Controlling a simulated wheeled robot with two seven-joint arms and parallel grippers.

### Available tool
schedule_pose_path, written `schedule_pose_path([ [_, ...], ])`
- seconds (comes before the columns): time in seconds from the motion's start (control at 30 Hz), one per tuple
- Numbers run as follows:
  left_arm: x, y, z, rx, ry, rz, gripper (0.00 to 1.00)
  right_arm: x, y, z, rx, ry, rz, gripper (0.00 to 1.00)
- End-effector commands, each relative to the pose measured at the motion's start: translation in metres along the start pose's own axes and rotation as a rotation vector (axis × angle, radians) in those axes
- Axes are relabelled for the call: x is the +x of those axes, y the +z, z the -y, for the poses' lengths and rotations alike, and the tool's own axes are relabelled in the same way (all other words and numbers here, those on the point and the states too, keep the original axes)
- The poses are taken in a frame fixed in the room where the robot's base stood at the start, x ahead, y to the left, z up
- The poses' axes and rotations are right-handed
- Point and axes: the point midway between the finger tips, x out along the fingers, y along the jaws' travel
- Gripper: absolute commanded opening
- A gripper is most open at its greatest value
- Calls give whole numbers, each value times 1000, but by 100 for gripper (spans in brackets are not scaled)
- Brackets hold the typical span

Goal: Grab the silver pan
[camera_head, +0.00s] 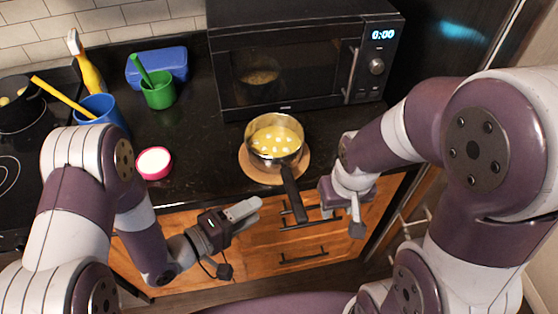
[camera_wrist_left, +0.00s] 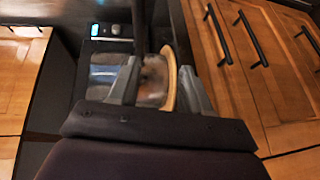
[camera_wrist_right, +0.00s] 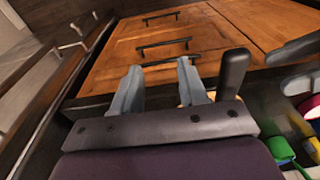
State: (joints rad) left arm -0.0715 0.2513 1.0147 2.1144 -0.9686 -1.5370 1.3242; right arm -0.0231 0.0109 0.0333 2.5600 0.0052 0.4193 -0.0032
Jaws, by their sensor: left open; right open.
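The silver pan (camera_head: 262,152) sits on a round wooden trivet (camera_head: 247,165) on the dark counter, with pale pieces in yellowish contents. Its black handle (camera_head: 293,195) points past the counter's front edge, toward me. My left gripper (camera_head: 250,210) is open and empty, left of the handle and apart from it. The handle shows at the top of the left wrist view (camera_wrist_left: 139,25). My right gripper (camera_head: 341,212) is open and empty, right of the handle. In the right wrist view the handle (camera_wrist_right: 234,72) stands just right of the jaws, outside them.
A black microwave (camera_head: 290,65) stands behind the pan. A pink bowl (camera_head: 154,163), green cup (camera_head: 159,93), blue cup (camera_head: 103,110) and blue box (camera_head: 157,66) are at left. Wooden drawers (camera_head: 265,245) with black bar handles lie below the counter edge.

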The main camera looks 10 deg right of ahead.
Motion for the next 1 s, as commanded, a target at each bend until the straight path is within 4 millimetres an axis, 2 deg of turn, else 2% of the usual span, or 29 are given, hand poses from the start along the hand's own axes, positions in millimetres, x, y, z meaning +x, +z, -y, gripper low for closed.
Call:
schedule_pose_path([
  [0.03,0,2,-11,-56,60,8,48,0,0,0,0,0,0,43],
  [0.13,5,4,-25,-121,128,24,48,-2,0,0,0,0,0,43],
  [0.23,26,6,-31,-127,138,30,48,-5,-1,0,0,0,0,43],
  [0.4,62,5,-34,-125,135,25,48,-10,-1,0,0,0,0,43],
  [0.57,80,4,-35,-125,133,22,48,-13,-2,0,0,0,0,43],
  [0.77,117,2,-36,-123,134,21,48,-21,-2,0,0,0,0,43],
  [0.87,124,2,-36,-125,132,20,48,-21,-3,0,0,0,0,43],
  [1.0,125,2,-35,-125,132,19,48,-21,-2,0,0,0,0,43],
])
